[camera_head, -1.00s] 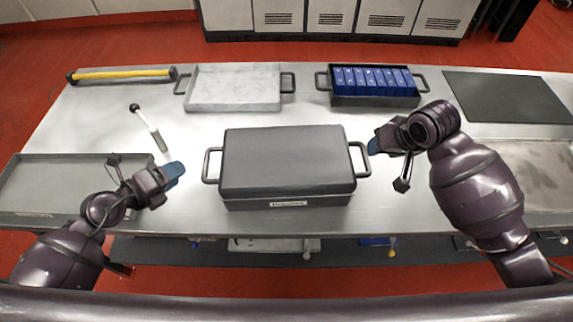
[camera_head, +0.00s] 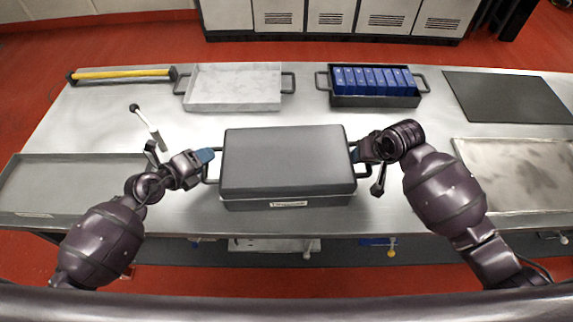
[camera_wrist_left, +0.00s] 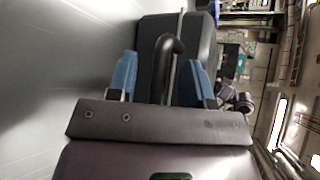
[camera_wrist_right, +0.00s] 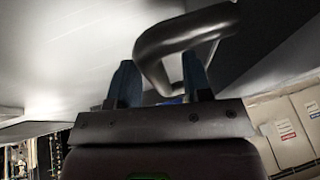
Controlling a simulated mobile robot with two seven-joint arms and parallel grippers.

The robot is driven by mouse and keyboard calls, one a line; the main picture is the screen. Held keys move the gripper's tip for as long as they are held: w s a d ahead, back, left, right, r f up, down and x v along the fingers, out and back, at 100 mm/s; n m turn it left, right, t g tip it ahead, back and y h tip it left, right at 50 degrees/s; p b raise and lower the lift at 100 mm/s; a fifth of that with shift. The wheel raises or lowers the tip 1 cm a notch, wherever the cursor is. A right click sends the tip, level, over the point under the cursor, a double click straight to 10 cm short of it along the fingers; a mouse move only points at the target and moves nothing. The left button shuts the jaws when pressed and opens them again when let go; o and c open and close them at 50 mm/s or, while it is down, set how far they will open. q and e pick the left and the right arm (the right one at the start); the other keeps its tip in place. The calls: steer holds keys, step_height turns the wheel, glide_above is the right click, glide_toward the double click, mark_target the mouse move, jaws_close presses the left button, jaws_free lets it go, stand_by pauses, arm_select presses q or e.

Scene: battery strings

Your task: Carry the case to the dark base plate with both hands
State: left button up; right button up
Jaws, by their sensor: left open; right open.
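The closed grey case (camera_head: 287,160) sits on the steel table in the middle, with a bar handle on each side. My left gripper (camera_head: 207,156) is open at the left handle (camera_head: 211,170). In the left wrist view that handle (camera_wrist_left: 166,60) stands between the two blue fingers (camera_wrist_left: 160,85). My right gripper (camera_head: 358,153) is open at the right handle. In the right wrist view the handle (camera_wrist_right: 180,45) passes between and just beyond the fingertips (camera_wrist_right: 160,80). The dark base plate (camera_head: 505,97) lies flat and bare at the back right of the table.
A black tray with blue cells (camera_head: 372,100) stands behind the case to the right, left of the plate. A pale tray (camera_head: 235,88), a yellow bar (camera_head: 122,73) and a black-tipped tool (camera_head: 148,125) lie at back left. Shallow trays lie at left (camera_head: 70,180) and right (camera_head: 520,205).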

arm_select(q)
steer(key=shift+c, duration=0.4)
arm_select(e)
steer(key=shift+c, duration=0.3)
arm_select(q)
jaws_close()
arm_select(e)
jaws_close()
arm_select(q)
steer(key=shift+w+r, duration=0.15)
steer(key=shift+r, duration=0.05)
arm_select(e)
steer(key=shift+w+r, duration=0.15)
steer(key=shift+r, duration=0.05)
arm_select(q)
steer(key=shift+r, duration=0.2)
arm_select(e)
steer(key=shift+r, duration=0.15)
